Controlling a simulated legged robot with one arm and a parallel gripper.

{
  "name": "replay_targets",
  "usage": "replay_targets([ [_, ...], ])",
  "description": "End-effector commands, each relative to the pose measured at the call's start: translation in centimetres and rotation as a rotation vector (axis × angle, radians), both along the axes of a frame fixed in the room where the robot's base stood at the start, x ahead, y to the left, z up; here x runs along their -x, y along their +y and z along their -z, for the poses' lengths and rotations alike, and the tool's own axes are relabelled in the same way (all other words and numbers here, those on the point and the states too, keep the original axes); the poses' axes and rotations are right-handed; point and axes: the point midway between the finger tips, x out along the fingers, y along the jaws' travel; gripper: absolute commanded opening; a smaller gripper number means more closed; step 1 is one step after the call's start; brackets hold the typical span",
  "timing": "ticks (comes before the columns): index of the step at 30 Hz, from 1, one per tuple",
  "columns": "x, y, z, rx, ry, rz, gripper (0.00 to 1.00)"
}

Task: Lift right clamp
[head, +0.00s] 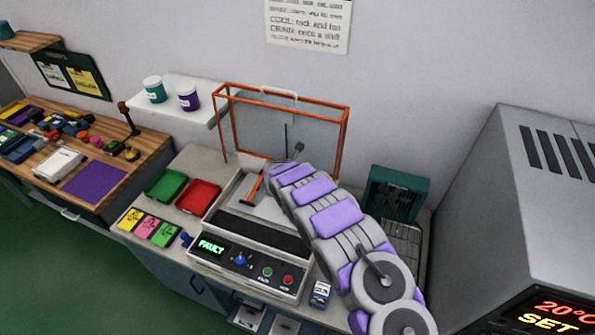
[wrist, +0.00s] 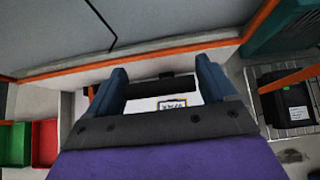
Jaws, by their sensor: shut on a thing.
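My gripper (wrist: 162,80) shows in the wrist view with a blue-grey finger at each side and a dark bar spanning between them. It is shut on this bar, which I take to be the right clamp (wrist: 165,88). A white board with a small label lies just under the bar. In the head view my purple and grey arm reaches over the tester (head: 243,250), whose green display reads FAULT, and hides the right clamp and the fingertips. Another clamp with an orange bar (head: 252,188) stands on the left of the tester's bed.
An orange-framed clear cover (head: 349,125) stands raised behind the bed. Green (head: 166,186) and red (head: 198,197) trays sit to the left. A dark green box and wire rack (head: 402,240) stand to the right, beside a large grey oven (head: 500,190).

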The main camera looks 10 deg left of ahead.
Motion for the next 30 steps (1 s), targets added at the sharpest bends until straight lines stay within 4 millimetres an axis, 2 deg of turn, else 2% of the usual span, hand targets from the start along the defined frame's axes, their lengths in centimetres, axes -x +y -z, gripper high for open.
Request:
replay_targets([
  [9,-0.92,0.01,-0.45,0.000,-0.001,-0.002,0.30],
  [26,-1.09,0.00,-0.44,0.000,-0.001,-0.002,0.29],
  [27,-1.09,-0.01,-0.42,0.000,-0.001,-0.002,0.88],
  [30,-1.06,-0.04,-0.43,0.000,-0.001,-0.001,0.97],
])
